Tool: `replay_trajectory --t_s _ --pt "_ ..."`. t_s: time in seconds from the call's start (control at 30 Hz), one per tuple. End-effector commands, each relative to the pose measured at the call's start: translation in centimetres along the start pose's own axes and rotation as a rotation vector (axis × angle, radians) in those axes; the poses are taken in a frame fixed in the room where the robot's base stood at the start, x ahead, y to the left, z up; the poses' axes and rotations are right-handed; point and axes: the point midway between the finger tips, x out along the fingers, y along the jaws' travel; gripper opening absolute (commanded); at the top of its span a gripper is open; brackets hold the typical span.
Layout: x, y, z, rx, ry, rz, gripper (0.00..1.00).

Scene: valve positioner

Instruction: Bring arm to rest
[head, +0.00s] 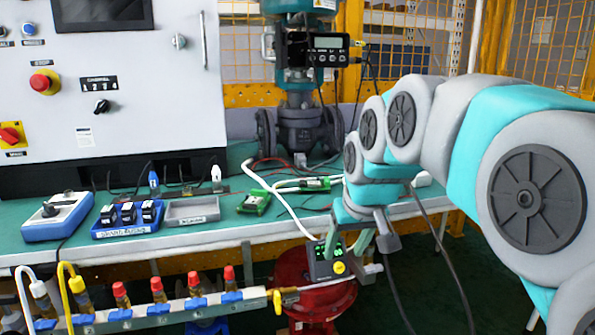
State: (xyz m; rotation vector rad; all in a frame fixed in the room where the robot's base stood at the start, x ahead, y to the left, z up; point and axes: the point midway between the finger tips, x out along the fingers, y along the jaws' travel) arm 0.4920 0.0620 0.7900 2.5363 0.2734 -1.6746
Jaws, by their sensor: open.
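My arm, teal and grey, reaches in from the right in the head view. My gripper (362,238) hangs with its fingers down in front of the table's front edge. Its fingers are apart. It is just above and beside a small black device (322,262) with green lights and a yellow knob, and overlaps it in the picture. I cannot tell whether they touch. Nothing is seen held between the fingers. The valve with a positioner display (327,50) stands on the table (235,235) behind my arm.
A control cabinet (140,95) fills the back left. A blue box (57,215), a blue tray (127,232) and a grey tray (192,222) stand before it. A manifold (180,310) with red-capped fittings runs along the front. A red tank (318,298) sits below. Cables and hoses hang nearby.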

Motion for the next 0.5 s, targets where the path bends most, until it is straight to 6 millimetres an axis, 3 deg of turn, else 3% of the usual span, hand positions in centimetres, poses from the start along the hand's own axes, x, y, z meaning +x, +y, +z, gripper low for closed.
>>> replay_trajectory --t_s 0.03,0.3,0.5 --pt "0.6 0.3 2.9 0.013 -0.047 0.005 0.6" --pt "3.4 1.1 19.5 0.1 -0.316 0.033 0.6" --pt "4.3 1.0 29.9 0.163 -0.478 0.045 0.6"
